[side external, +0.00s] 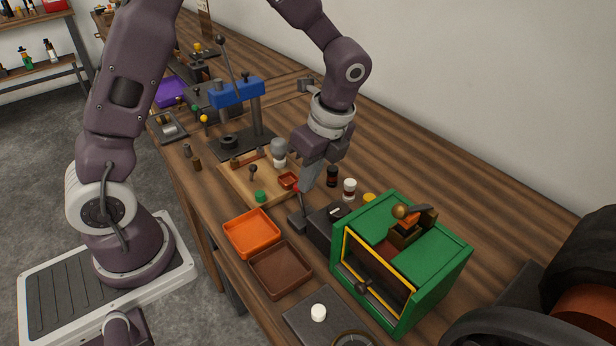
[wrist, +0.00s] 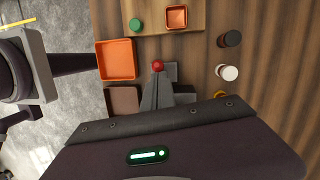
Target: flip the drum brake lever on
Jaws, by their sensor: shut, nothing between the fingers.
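A small lever with a red ball knob (side external: 296,188) stands upright on a dark base, next to a dark grey box (side external: 322,229) with a white mark on top; I take this to be the drum brake lever, though no label is readable. My gripper (side external: 304,188) points down with its fingers shut and empty, right beside the red knob. In the wrist view the red knob (wrist: 157,66) shows just beyond the fingertips (wrist: 158,78). The fingers hide part of the lever's shaft and base. I cannot tell whether the fingers touch the knob.
A green box (side external: 405,270) with a wooden-knobbed handle stands to the right. An orange tray (side external: 252,233) and a brown tray (side external: 280,269) lie in front. A wooden board (side external: 238,180) and a blue press (side external: 237,92) are behind. Small bottles (side external: 349,189) stand close by.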

